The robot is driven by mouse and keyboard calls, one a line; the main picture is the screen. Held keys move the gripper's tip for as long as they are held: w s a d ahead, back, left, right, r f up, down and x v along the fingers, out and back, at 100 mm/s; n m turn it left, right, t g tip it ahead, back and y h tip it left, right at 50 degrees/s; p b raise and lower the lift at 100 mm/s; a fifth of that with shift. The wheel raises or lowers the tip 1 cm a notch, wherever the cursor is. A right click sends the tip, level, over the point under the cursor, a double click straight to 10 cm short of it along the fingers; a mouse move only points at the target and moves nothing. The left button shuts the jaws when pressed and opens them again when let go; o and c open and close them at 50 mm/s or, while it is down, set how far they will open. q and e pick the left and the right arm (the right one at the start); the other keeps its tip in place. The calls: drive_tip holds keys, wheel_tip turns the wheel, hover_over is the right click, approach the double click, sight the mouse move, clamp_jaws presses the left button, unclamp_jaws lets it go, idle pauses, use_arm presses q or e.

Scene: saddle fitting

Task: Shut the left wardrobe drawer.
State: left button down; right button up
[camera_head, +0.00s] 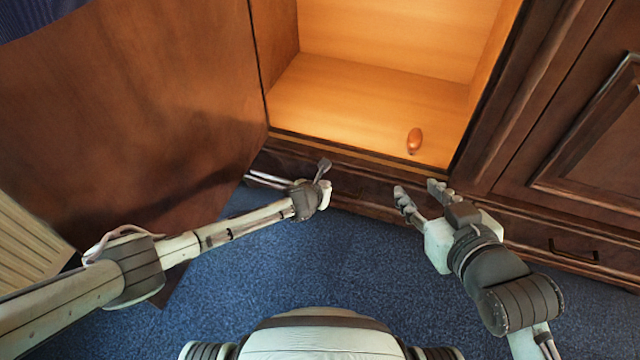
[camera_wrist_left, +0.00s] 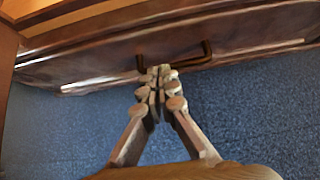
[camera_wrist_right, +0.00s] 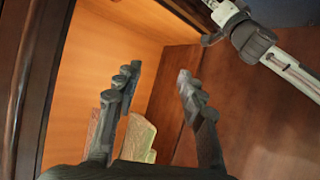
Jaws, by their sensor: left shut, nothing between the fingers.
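The left wardrobe drawer (camera_head: 365,190) is the low dark wood front below the open compartment. Its front and dark bar handle (camera_wrist_left: 207,50) show in the left wrist view. I cannot tell how far it stands out. My left gripper (camera_head: 324,180) is shut and empty, in front of the drawer; in the left wrist view its fingertips (camera_wrist_left: 159,74) overlap the handle, and contact is unclear. My right gripper (camera_head: 420,190) is open and empty, above the floor near the drawer's right part. Its spread fingers also show in the right wrist view (camera_wrist_right: 158,80).
The wardrobe door (camera_head: 130,110) stands open on the left, beside my left arm. A brown oval object (camera_head: 414,141) lies on the compartment floor. Another drawer with a handle (camera_head: 573,250) is at the right. Blue carpet (camera_head: 330,260) lies clear in front.

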use_arm(q)
drive_tip(key=shift+p+v, duration=2)
drive_tip(key=shift+p, duration=0.15)
use_arm(e)
drive_tip(key=s+d+f+m+g+h, duration=0.1)
drive_tip(key=s+d+f+g+h, duration=0.3)
drive_tip(key=s+d+f+g, duration=0.4)
drive_tip(key=shift+s+d+f+m+g, duration=0.4)
drive_tip(key=shift+s+d+f, duration=1.1)
drive_tip(key=shift+s+d, duration=0.45)
